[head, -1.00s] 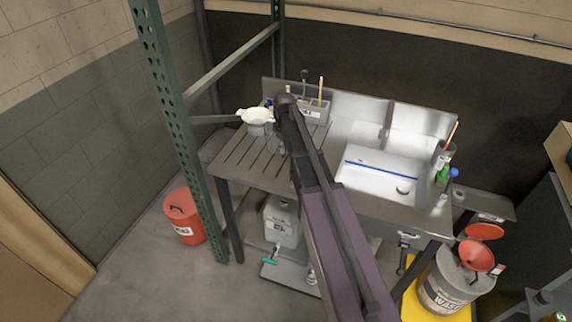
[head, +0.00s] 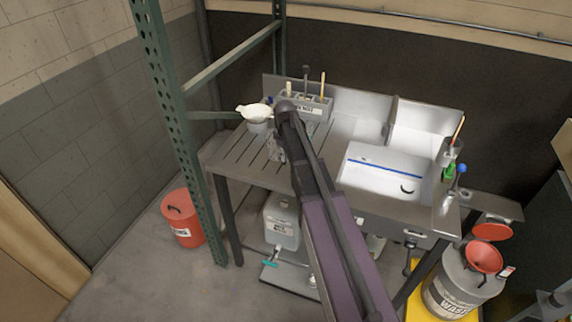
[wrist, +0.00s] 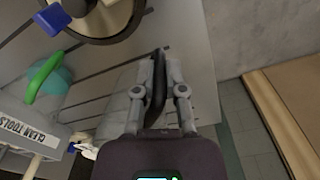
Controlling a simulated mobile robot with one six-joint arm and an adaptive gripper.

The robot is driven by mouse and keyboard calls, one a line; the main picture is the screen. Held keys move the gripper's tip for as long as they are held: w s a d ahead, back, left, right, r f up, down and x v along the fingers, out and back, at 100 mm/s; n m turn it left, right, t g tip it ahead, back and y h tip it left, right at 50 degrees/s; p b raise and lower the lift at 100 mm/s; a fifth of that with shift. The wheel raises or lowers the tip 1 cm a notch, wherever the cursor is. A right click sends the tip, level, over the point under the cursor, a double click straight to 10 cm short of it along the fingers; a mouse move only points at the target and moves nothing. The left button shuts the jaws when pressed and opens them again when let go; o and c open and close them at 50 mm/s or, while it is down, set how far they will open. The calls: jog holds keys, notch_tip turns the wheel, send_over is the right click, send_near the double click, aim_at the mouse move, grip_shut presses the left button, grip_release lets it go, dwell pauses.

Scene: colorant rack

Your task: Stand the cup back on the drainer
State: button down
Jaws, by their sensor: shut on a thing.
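In the head view my gripper (head: 279,155) hangs low over the slotted metal drainer (head: 232,165), partly hidden by my arm. In the wrist view my gripper (wrist: 158,62) has its two grey fingers closed on a thin, dark curved piece (wrist: 158,88). I cannot tell whether this piece belongs to the cup; the rest of what it belongs to is hidden.
A labelled tool box (head: 315,107) with upright handles stands behind the drainer; it also shows in the wrist view (wrist: 28,130). The sink (head: 380,175) is to the right. A green rack post (head: 170,110) rises close to the drainer's left side. A red bucket (head: 182,218) stands on the floor.

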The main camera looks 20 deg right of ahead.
aim_at(285, 164)
jog(key=shift+f+b, duration=1.9)
jog(key=shift+f, duration=0.15)
jog(key=c, duration=0.7)
grip_release()
notch_tip(285, 164, up, 12)
jog(key=p, duration=1.2)
